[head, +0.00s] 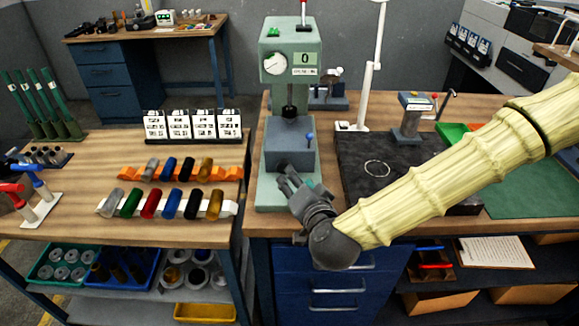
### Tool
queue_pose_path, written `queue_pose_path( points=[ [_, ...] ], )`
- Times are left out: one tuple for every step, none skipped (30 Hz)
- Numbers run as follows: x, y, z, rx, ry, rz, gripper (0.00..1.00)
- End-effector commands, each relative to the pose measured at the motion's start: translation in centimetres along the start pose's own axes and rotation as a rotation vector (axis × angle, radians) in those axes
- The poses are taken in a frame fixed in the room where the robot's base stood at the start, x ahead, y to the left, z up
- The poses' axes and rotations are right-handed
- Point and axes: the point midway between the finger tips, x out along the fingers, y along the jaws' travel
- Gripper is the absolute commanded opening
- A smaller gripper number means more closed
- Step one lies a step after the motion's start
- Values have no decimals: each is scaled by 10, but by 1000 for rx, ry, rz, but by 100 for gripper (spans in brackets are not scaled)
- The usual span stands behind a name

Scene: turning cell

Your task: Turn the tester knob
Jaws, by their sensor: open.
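I cannot tell for sure whether this is the tester knob. My gripper (283,174) is open, in front of the block's lower front and below the blue knob. No object shows between the fingers. Whether the gripper touches the block is hard to see.
A dark mat (373,150) with a ring lies right of the machine, partly behind my arm. A white post (368,90) rises behind it. Racks of coloured cylinders (168,204) and white cards (194,125) stand on the left bench. A drawer cabinet (325,290) is below.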

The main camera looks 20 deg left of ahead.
Motion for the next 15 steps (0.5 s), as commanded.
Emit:
queue_pose_path(
  points=[
    [8,-1,0,1,-2,2,47],
    [13,-1,-1,2,-1,2,47],
    [20,-1,-1,2,0,2,47],
    [25,-1,-1,2,-1,3,47],
    [30,0,-1,3,-1,3,47],
    [36,0,0,2,-2,3,47],
    [41,0,-1,2,-1,3,47],
    [46,0,-1,2,-1,3,47],
    [52,0,-1,2,0,3,47],
    [56,0,-1,1,0,3,47],
    [60,0,-1,1,-1,3,47],
    [65,1,-1,1,0,3,47],
    [69,1,-1,1,0,3,47],
    [72,1,-1,2,-1,4,47],
    [76,2,-1,2,0,4,47]
  ],
)
